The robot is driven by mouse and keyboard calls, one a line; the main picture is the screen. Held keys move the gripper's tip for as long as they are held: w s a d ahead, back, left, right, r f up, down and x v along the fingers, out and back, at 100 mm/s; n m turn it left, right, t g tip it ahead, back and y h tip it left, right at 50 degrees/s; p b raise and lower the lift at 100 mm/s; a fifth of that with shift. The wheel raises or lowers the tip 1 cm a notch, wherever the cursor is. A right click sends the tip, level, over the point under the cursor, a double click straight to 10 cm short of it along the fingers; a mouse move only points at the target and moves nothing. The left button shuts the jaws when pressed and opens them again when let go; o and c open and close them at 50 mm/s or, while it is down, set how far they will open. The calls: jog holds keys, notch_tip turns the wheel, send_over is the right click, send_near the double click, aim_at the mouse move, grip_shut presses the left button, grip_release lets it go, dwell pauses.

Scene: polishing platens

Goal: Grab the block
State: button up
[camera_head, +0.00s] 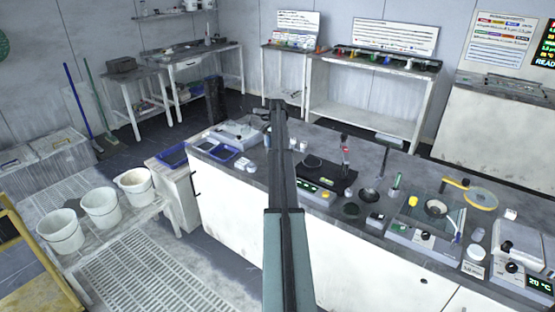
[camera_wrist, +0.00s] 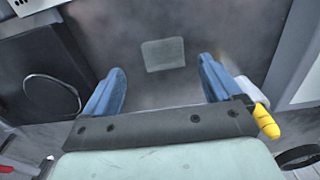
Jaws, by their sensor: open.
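In the wrist view, a pale grey-green, square-faced block (camera_wrist: 163,55) lies on the dark grey worktop (camera_wrist: 185,93). My gripper (camera_wrist: 160,76) is open, with one blue finger on each side of the picture. The block shows in the gap between the fingers, towards their far ends. Neither finger appears to touch it, and its height is hard to judge from this angle. In the head view my arm crosses the bench, and I cannot pick out the block or the fingertips clearly there.
In the wrist view, a dark unit with a ring (camera_wrist: 50,93) stands left and a pale appliance (camera_wrist: 305,75) right. A yellow-tipped item (camera_wrist: 265,121) shows near the right finger. In the head view, instruments crowd the bench right of my arm; blue trays (camera_head: 213,151) lie left.

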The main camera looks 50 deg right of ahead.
jog(key=shift+w+f, duration=0.2)
jog(key=shift+f, duration=2.35)
jog(key=shift+c, duration=0.3)
jog(key=c, duration=1.1)
jog(key=shift+r, duration=0.1)
jog(key=shift+c, duration=0.2)
